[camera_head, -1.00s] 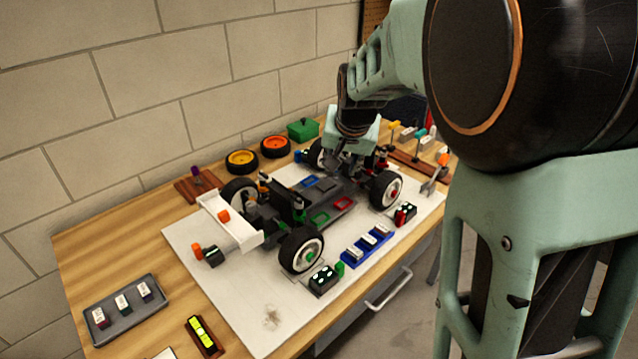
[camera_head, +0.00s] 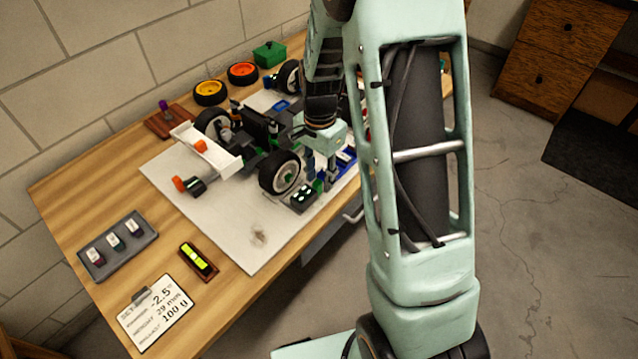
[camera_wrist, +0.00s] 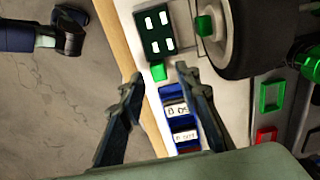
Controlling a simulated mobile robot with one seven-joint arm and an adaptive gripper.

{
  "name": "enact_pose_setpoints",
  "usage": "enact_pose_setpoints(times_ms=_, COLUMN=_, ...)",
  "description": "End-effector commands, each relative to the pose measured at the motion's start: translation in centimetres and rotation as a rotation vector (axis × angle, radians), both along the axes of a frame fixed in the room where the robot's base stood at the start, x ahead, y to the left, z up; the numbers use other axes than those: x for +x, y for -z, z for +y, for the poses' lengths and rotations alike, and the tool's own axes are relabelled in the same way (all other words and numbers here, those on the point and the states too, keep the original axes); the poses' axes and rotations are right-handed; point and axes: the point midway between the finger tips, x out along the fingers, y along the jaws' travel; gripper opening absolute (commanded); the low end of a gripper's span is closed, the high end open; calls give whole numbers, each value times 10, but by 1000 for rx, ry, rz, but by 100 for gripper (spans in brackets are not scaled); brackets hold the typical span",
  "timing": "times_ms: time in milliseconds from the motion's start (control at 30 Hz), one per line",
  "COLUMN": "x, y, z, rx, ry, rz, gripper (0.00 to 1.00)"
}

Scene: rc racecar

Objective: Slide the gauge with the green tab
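The gauge (camera_head: 303,197) is a small black block with several white marks, on the white mat beside the rear wheel. It also shows at the top of the wrist view (camera_wrist: 159,32). Its green tab (camera_wrist: 158,71) sticks out at the end nearer my gripper. My gripper (camera_wrist: 160,74) is open, with its two fingertips on either side of the green tab and space between each finger and the tab. In the head view my gripper (camera_head: 316,177) points down right by the gauge. Its height above the mat is hard to tell.
A blue holder (camera_wrist: 169,92) with white-labelled blocks lies between my fingers, below the tab. The car's wheel (camera_wrist: 245,38) stands close to the gauge. The table edge (camera_wrist: 128,50) is near on the left. A spec card (camera_head: 157,312) lies at the table's front.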

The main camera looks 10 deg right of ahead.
Motion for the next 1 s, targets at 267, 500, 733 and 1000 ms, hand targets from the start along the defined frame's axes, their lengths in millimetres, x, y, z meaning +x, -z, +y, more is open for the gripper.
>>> enact_pose_setpoints(times_ms=267, x=0, y=26, z=0, rx=0, ry=-1, rz=-1, gripper=30)
enact_pose_setpoints(times_ms=500, x=0, y=27, z=0, rx=0, ry=-1, rz=-1, gripper=30)
enact_pose_setpoints(times_ms=733, x=0, y=27, z=0, rx=0, ry=-1, rz=-1, gripper=10)
enact_pose_setpoints(times_ms=1000, x=0, y=27, z=0, rx=0, ry=-1, rz=-1, gripper=0)
